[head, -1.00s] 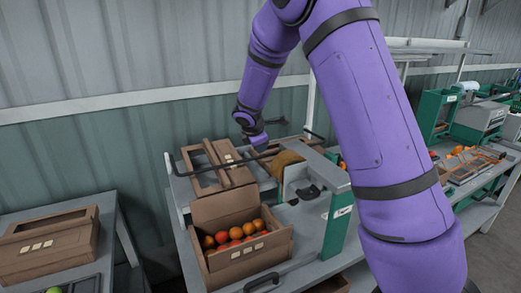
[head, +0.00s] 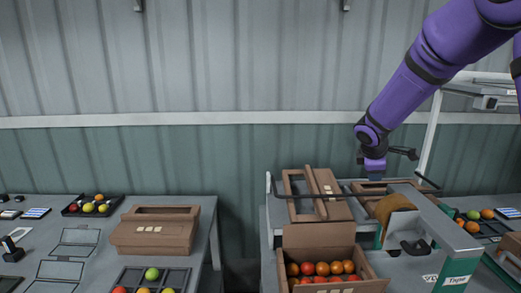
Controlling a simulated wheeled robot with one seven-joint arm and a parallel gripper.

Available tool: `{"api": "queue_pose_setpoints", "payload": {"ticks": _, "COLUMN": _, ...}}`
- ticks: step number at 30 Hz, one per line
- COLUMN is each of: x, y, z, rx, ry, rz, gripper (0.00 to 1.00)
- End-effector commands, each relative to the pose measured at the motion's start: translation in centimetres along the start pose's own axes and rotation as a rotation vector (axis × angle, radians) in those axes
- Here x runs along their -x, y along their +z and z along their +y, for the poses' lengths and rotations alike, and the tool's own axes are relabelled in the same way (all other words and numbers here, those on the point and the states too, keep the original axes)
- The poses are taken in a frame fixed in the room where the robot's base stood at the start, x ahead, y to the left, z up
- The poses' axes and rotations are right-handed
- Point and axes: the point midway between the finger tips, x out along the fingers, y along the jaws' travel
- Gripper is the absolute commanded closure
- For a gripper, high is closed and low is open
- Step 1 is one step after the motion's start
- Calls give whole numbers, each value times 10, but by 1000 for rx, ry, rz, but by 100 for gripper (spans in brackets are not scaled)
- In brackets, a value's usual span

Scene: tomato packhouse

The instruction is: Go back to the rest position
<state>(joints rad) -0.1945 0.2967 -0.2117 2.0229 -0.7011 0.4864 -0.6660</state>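My purple arm reaches in from the upper right of the head view. The fingers are too small and dark to make out. An open brown carton (head: 318,236) filled with red and orange tomatoes (head: 322,268) stands at the front of this bench, its lid flap raised. My wrist is behind and to the right of it, apart from it.
A gap separates the tables.

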Motion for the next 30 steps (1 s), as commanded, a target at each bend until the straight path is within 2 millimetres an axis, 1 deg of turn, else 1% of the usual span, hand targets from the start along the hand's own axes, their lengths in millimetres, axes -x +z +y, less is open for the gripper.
{"api": "queue_pose_setpoints", "payload": {"ticks": 1, "x": 19, "y": 10, "z": -4, "rx": -64, "ry": -1, "rz": 11, "gripper": 60}}
{"api": "queue_pose_setpoints", "payload": {"ticks": 3, "x": 42, "y": 21, "z": -12, "rx": -153, "ry": -11, "rz": 24, "gripper": 60}}
{"api": "queue_pose_setpoints", "payload": {"ticks": 8, "x": 91, "y": 44, "z": -34, "rx": -350, "ry": -38, "rz": 54, "gripper": 60}}
{"api": "queue_pose_setpoints", "payload": {"ticks": 9, "x": 102, "y": 50, "z": -41, "rx": -396, "ry": -45, "rz": 63, "gripper": 60}}
{"api": "queue_pose_setpoints", "payload": {"ticks": 11, "x": 120, "y": 58, "z": -51, "rx": -466, "ry": -57, "rz": 75, "gripper": 60}}
{"api": "queue_pose_setpoints", "payload": {"ticks": 15, "x": 157, "y": 74, "z": -79, "rx": -624, "ry": -88, "rz": 105, "gripper": 60}}
{"api": "queue_pose_setpoints", "payload": {"ticks": 20, "x": 195, "y": 90, "z": -116, "rx": -795, "ry": -127, "rz": 140, "gripper": 60}}
{"api": "queue_pose_setpoints", "payload": {"ticks": 24, "x": 224, "y": 100, "z": -151, "rx": -934, "ry": -166, "rz": 170, "gripper": 60}}
{"api": "queue_pose_setpoints", "payload": {"ticks": 29, "x": 252, "y": 109, "z": -193, "rx": -1087, "ry": -213, "rz": 204, "gripper": 60}}
{"api": "queue_pose_setpoints", "payload": {"ticks": 30, "x": 258, "y": 110, "z": -204, "rx": -1122, "ry": -227, "rz": 212, "gripper": 60}}
